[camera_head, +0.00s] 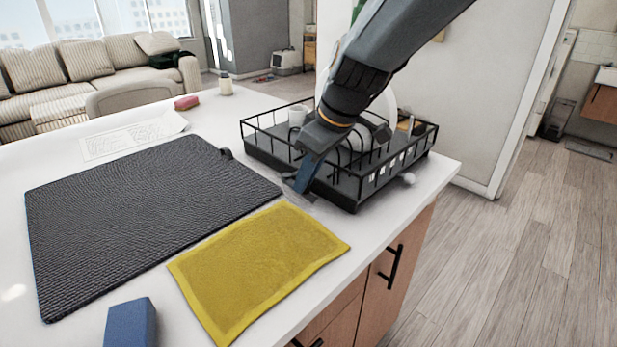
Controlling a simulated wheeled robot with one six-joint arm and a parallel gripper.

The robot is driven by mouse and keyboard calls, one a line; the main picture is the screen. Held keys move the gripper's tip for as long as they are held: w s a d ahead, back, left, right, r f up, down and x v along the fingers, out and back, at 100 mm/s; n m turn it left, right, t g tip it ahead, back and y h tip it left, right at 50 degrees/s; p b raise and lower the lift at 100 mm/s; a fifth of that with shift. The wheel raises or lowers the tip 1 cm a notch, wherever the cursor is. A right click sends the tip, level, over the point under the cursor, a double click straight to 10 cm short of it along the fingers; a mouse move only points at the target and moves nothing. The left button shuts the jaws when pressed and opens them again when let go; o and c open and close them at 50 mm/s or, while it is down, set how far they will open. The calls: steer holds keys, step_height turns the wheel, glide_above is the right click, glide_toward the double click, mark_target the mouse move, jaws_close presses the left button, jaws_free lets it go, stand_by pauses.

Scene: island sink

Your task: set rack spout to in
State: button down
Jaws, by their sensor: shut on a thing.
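The black wire dish rack (352,190) stands on the white island counter near its right end. My gripper (303,188) reaches down from the upper right to the rack's near left side, low by the tray edge and just above the counter. It is shut on a small part there, which I take to be the rack spout. The fingers hide most of this part, so I cannot tell how far it sticks out of the tray.
A dark textured mat (145,215) lies left of the rack, and a yellow cloth (258,265) lies in front. A blue block (131,324) is at the near edge. The rack holds a white cup (297,116) and other dishes. A pink sponge (187,103) and a jar (225,85) stand at the back.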

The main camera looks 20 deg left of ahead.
steer(key=c, duration=1.7)
jaws_free()
steer(key=shift+c, duration=0.2)
steer(key=shift+d, duration=0.1)
